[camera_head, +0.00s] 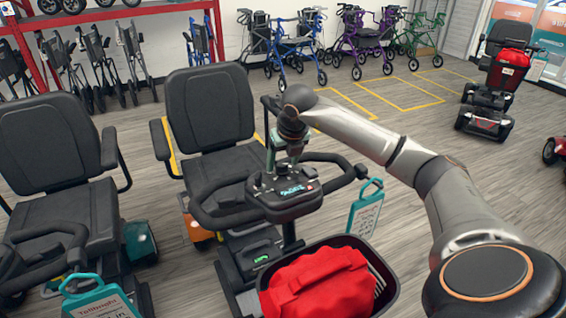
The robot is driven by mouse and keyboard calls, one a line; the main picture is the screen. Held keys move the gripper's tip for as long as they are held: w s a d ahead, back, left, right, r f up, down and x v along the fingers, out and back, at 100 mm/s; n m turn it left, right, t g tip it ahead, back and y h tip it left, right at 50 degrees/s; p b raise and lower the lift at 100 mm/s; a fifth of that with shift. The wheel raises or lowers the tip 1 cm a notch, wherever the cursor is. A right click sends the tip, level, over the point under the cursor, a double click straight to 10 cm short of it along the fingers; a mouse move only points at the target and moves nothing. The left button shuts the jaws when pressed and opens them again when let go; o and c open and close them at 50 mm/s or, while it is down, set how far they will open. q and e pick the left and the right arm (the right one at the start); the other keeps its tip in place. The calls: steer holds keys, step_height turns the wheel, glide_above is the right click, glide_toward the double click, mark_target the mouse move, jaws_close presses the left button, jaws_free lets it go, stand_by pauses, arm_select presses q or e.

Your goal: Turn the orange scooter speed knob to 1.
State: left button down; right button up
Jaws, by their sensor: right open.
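The orange scooter (203,238) stands in the middle, with a black seat, black handlebars and an orange body panel low on its left side. Its control console (290,198) sits between the handlebars and has a small lit teal display on its near face. My right gripper (284,164) points down at the top of the console, with its fingers open. I cannot tell whether the fingers touch anything. The speed knob is not clearly visible, and its setting cannot be read. My left gripper is not in view.
A black basket (391,286) holding a red bag (322,285) is in front of the console. A teal scooter (139,241) stands close at left. A teal tag (366,210) hangs near the right handlebar. Walkers and a red scooter (507,75) are farther back.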

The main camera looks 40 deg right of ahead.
steer(key=shift+w+f, duration=0.15)
steer(key=shift+f, duration=0.2)
steer(key=shift+c, duration=0.3)
jaws_close()
